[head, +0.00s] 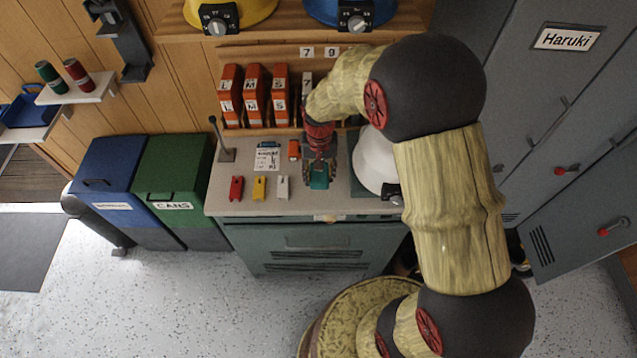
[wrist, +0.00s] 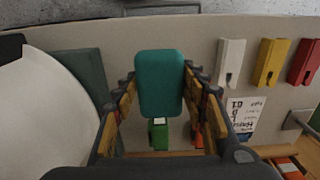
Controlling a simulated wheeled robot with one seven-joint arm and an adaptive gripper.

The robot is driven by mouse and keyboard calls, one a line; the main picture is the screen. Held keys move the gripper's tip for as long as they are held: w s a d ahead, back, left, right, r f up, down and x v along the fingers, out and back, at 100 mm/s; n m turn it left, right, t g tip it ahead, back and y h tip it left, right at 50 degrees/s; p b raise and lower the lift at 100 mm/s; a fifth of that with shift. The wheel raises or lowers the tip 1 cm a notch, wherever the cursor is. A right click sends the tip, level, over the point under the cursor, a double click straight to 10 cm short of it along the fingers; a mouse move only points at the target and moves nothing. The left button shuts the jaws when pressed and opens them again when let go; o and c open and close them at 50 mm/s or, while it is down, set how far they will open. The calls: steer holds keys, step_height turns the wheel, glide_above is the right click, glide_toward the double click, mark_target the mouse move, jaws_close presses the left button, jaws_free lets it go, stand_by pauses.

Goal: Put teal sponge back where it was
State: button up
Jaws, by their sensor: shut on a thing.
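The teal sponge (head: 320,179) is between the fingers of my gripper (head: 319,170), over the front part of the grey counter (head: 335,207), right of the white clamp-like piece. In the wrist view the sponge (wrist: 160,78) stands out between the two fingers of my gripper (wrist: 160,92), which are shut on its sides. It appears held above the counter, but the exact gap below it cannot be told. The spot the sponge came from cannot be told from these frames.
Red (head: 237,189), yellow (head: 259,188) and white (head: 283,187) pieces line the counter front. A white helmet (head: 373,162) on a dark green mat (wrist: 83,72) stands right. A small green item (wrist: 159,134) lies behind the sponge. A lever (head: 225,154) stands left.

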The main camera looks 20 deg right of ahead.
steer(key=shift+f+b, duration=0.4)
steer(key=shift+f, duration=2.15)
steer(key=shift+f, duration=0.15)
steer(key=o, duration=1.2)
